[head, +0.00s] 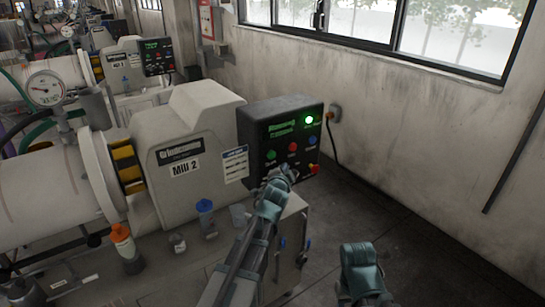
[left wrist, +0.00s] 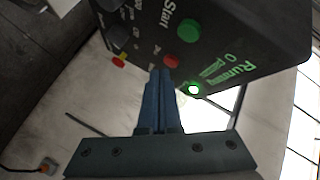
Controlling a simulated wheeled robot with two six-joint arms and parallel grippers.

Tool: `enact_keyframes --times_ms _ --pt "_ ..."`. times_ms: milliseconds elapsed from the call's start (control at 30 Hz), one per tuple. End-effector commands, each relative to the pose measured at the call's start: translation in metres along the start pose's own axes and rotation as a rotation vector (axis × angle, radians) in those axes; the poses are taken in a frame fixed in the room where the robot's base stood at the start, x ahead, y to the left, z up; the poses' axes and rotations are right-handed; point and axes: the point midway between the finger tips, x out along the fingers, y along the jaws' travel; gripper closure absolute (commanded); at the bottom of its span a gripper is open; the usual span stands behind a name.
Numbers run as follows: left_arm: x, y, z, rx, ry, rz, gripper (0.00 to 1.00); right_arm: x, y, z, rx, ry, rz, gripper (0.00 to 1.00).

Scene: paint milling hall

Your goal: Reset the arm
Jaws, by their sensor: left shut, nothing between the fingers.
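The black control box (head: 280,135) of Mill 2 shows green "Running" text and a lit green lamp (head: 309,119). My left gripper (head: 286,171) is shut and empty, in front of the box's lower edge. In the left wrist view its blue fingers (left wrist: 162,76) lie together, pointing at the panel. Whether they touch it cannot be told. The green button (left wrist: 188,32) is beside "Start" lettering. A part of my right arm shows at the lower right; its gripper is not visible.
The Mill 2 housing (head: 185,140) stands left of the box. A blue-capped bottle (head: 206,218) and an orange-capped bottle (head: 124,245) stand on the machine's front. The wall (head: 400,130) with a window is at right. The floor (head: 440,270) at lower right is clear.

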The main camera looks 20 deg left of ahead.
Motion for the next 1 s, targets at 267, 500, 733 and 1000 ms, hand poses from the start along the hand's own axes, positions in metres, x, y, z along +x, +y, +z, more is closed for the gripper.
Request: enact_keyframes --times_ms 267,500,733,1000 --pt "0.0 0.0 0.0 0.0 0.0 0.0 1.0 0.0 0.0 0.0 0.0 0.0 0.0 0.5" --pt "0.0 0.0 0.0 0.001 0.0 0.0 1.0 0.0 0.0 0.0 0.0 0.0 0.0 0.5" --pt "-0.015 0.038 0.003 -0.071 -0.072 0.101 1.0 0.003 0.0 0.0 0.0 0.0 0.0 0.5" --pt "-0.121 0.187 0.022 -0.319 -0.474 0.512 1.0 0.013 -0.001 -0.001 0.0 0.0 0.0 0.5"
